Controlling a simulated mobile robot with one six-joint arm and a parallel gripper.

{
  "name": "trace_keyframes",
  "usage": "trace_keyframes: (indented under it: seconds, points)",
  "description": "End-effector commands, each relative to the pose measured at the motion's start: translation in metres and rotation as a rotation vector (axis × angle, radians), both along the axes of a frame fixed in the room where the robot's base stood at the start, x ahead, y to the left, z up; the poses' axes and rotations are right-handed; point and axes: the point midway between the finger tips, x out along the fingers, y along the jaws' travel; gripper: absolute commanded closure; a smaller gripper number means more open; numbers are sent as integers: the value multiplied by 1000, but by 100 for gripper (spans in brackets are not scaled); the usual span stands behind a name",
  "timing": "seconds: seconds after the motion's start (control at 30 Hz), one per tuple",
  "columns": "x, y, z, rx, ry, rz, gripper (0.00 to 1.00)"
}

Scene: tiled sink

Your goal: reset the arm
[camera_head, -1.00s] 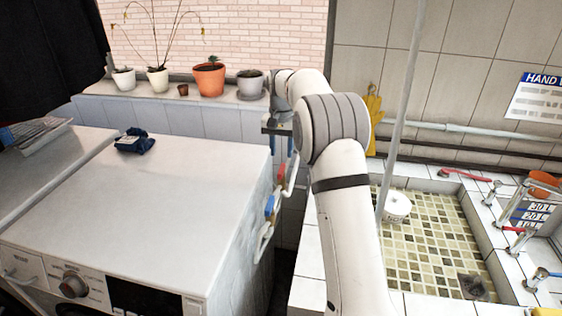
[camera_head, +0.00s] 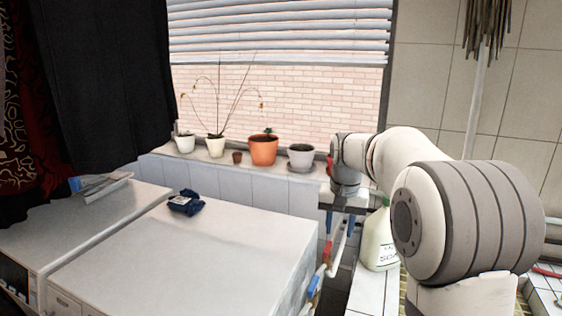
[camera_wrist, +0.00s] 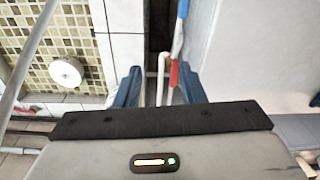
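My arm comes in from the lower right of the head view and bends over toward the window side. My gripper (camera_head: 340,232) points down beyond the washing machine's right side, partly overlapped by pipes in that view. In the wrist view my gripper (camera_wrist: 160,78) shows two blue fingers spread apart. Only floor gap and piping show between them, so it is open and empty.
A white washing machine (camera_head: 190,250) with a dark blue cloth (camera_head: 186,203) stands left. Potted plants, including an orange pot (camera_head: 263,150), line the sill. A soap bottle (camera_head: 379,240) stands beside my arm.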

Motion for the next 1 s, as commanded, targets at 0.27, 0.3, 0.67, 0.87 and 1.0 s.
trace_keyframes:
  seconds: [0.27, 0.3, 0.67, 0.87, 1.0]
  points:
    - [-102, 0, 16, -13, -71, 87, 64]
    - [-116, 1, 16, -15, -82, 99, 64]
    - [-241, 1, -15, -39, -167, 208, 64]
    - [-281, 1, -37, -50, -194, 245, 64]
    - [-291, 1, -43, -52, -200, 255, 64]
